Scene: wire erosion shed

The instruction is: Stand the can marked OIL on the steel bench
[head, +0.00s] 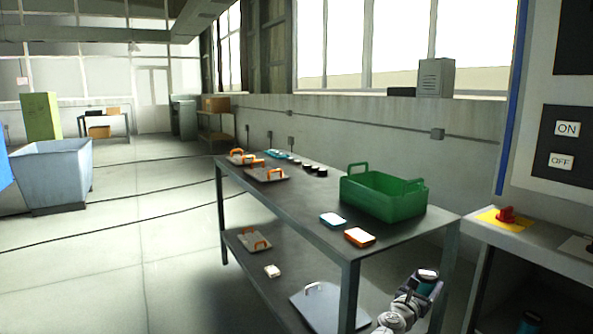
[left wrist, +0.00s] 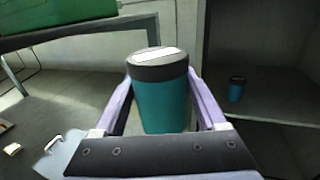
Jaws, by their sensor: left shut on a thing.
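My left gripper (head: 427,281) is shut on a teal can (left wrist: 160,100) with a black lid and a white label on top. The fingers hold it from both sides in the left wrist view. I cannot read the label's lettering. In the head view the gripper and can are low, in front of the right end of a long grey metal bench (head: 290,200). The can is clear of the bench top. My right gripper is not in view.
A green crate (head: 385,205), a blue-and-white box (head: 333,220) and an orange-and-white box (head: 359,237) are on the bench top, with trays and small items farther back. Another teal can (left wrist: 237,88) stands in the compartment at right. A red knob (head: 507,215) sits nearby.

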